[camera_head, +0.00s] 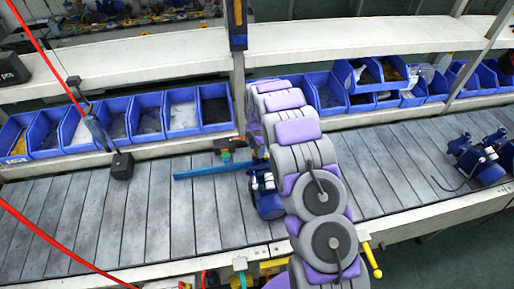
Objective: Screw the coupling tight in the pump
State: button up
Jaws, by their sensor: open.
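A blue pump (266,197) stands on the slatted conveyor, partly covered by my grey and purple arm. A long blue bar (208,172) extends left from beside the pump, above the slats. My gripper (230,149) appears as a small dark shape with orange parts at the left of my arm, just above the blue bar and up-left of the pump. It is open, small in the picture and partly hidden. A small green part shows by it. I cannot make out the coupling or whether anything touches it.
Blue bins (145,118) line the back of the conveyor (110,215), under a white shelf (140,60). More blue pumps (480,158) stand at the far right. A dark tool (121,165) hangs at left near a red hose (45,55). Slats on either side are mostly clear.

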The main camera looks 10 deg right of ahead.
jog(key=n, duration=0.3)
jog(key=shift+p, duration=0.35)
jog(key=shift+c, duration=0.2)
grip_shut()
jog(key=shift+m, duration=1.7)
jog(key=m, duration=0.3)
jog(key=shift+b, duration=0.4)
jog(key=shift+m, duration=2)
